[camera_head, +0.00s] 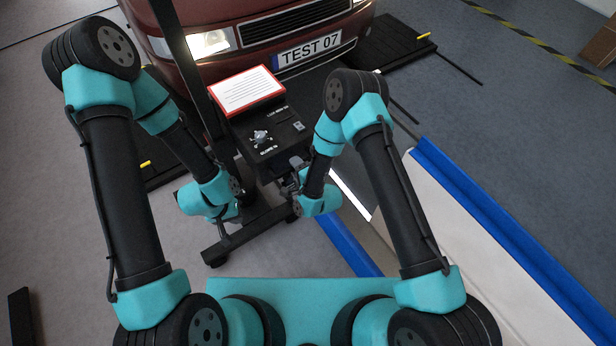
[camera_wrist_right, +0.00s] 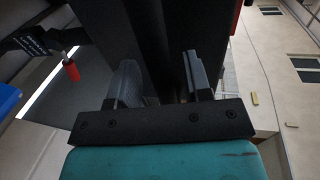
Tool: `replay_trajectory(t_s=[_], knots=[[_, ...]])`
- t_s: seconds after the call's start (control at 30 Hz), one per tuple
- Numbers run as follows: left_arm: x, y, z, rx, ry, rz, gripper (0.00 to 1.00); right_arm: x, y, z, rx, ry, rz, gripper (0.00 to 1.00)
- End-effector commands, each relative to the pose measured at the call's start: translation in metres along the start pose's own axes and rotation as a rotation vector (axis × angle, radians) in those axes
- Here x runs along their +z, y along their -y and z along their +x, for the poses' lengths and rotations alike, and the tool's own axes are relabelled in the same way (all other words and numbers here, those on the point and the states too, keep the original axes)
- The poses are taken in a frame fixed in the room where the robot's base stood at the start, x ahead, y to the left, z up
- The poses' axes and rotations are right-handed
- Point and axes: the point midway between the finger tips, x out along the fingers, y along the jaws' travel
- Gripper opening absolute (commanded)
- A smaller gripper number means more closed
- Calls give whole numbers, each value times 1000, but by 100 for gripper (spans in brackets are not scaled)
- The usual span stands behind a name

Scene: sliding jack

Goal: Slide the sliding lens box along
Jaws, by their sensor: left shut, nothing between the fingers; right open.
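The lens box (camera_head: 272,140) is a black box with a red-framed white panel (camera_head: 246,90) on its upper side. It sits on a dark wheeled stand in front of a red car. My left gripper (camera_head: 236,186) is shut and empty, low beside the box's left side. My right gripper (camera_head: 292,180) is at the box's near right lower edge. In the right wrist view its two fingers (camera_wrist_right: 162,85) are apart, with a dark part of the box or stand (camera_wrist_right: 150,40) between or just beyond them. I cannot tell whether they touch it.
The stand's mast (camera_head: 181,45) rises left of the box, and its base (camera_head: 243,234) spreads on the floor. The red car (camera_head: 240,20) is close behind. A blue-edged pit (camera_head: 350,243) lies to the right. A red-tipped handle (camera_wrist_right: 70,70) shows in the right wrist view.

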Motion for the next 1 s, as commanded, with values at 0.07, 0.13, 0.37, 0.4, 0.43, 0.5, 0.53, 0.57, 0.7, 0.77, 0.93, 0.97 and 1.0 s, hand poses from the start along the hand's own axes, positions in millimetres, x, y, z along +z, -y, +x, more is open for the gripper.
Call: replay_trajectory(t_s=[0.07, 0.13, 0.37, 0.4, 0.43, 0.5, 0.53, 0.57, 0.7, 0.77, 0.93, 0.97, 1.0], knots=[[0, 0, 0, 0, 0, 0, 0, 0, 0, -6, 2, 0, 1, 45], [0, 0, 0, 0, 0, 0, 0, 0, 0, -13, 2, 1, 1, 45], [0, 0, 0, 0, 0, 0, 0, 0, -1, -52, 5, 0, 2, 45], [0, 0, 0, 0, 0, 0, 0, 0, 0, -60, 3, -1, 2, 45], [0, 0, 0, 0, 0, 0, 0, 0, -1, -66, 4, 0, 2, 45], [0, 0, 0, 0, 0, 0, 0, 0, 0, -80, 4, 0, 2, 45], [0, 0, 0, 0, 0, 0, 0, 0, 0, -85, 4, -1, 2, 45], [0, 0, 0, 0, 0, 0, 0, -1, -1, -91, 5, -1, 3, 45], [0, 0, 0, 0, 0, 0, 0, 0, -1, -118, 5, -1, 3, 45], [0, 0, 0, 0, 0, 0, 0, 0, -1, -130, 5, -1, 2, 45], [0, 0, 0, 0, 0, 0, 0, 0, -1, -157, 4, 0, 2, 45], [0, 0, 0, 0, 0, 0, 0, 0, -1, -160, 5, 0, 1, 45], [0, 0, 0, 0, 0, 0, 0, 0, -1, -164, 4, -1, 1, 45]])
